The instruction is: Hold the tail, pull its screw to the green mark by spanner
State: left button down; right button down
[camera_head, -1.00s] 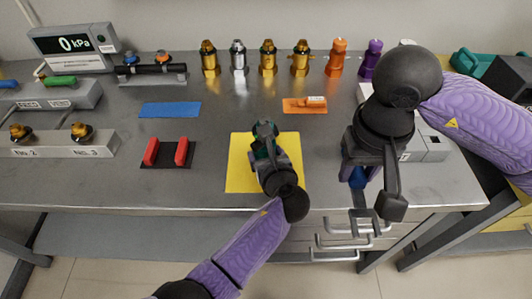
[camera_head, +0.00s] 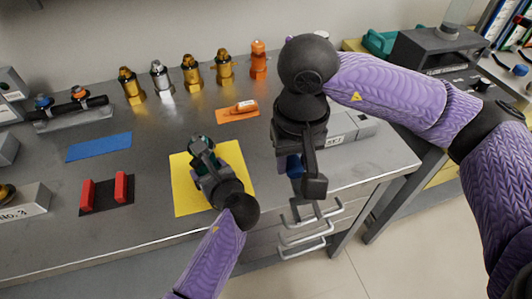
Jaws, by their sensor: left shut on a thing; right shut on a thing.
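My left gripper (camera_head: 203,155) is over the yellow mat (camera_head: 185,198), shut on a dark teal part (camera_head: 198,144), perhaps the tail. The gripper hides most of that part, and I cannot make out its screw or a green mark. My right gripper (camera_head: 292,155) is to the right of the mat, near the front of the table, pointing down. It is shut on a blue thing (camera_head: 294,167), perhaps the spanner, mostly hidden by the gripper. The blue thing is apart from the teal part.
Several gold and silver fittings and an orange one (camera_head: 258,62) stand along the back. An orange mat (camera_head: 228,118) holds a small orange part. A blue mat (camera_head: 98,147) and a red two-post holder (camera_head: 105,193) are on the left. Drawer handles (camera_head: 303,247) jut below the front edge.

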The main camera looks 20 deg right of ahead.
jog(key=w+r+m, duration=0.1)
jog(key=w+m, duration=0.4)
jog(key=m, duration=0.4)
jog(key=w+a+r+m, duration=0.1)
jog(key=w+m, duration=0.4)
jog(key=m, duration=0.5)
jog(key=shift+r+m, duration=0.3)
jog(key=shift+r, duration=0.3)
jog(key=shift+w, duration=0.1)
jog(key=shift+w+a+f, duration=0.1)
jog(key=shift+a+f, duration=0.2)
jog(key=shift+f, duration=0.5)
jog(key=shift+w+a+f, duration=0.1)
jog(key=shift+a+f, duration=0.2)
jog(key=shift+f, duration=0.55)
jog(key=shift+w+a+f, duration=0.1)
jog(key=shift+a+f, duration=0.2)
jog(key=shift+f, duration=0.5)
jog(key=shift+w+a, duration=0.15)
jog(key=shift+a, duration=0.55)
jog(key=shift+w+a, duration=0.1)
jog(key=shift+a, duration=0.6)
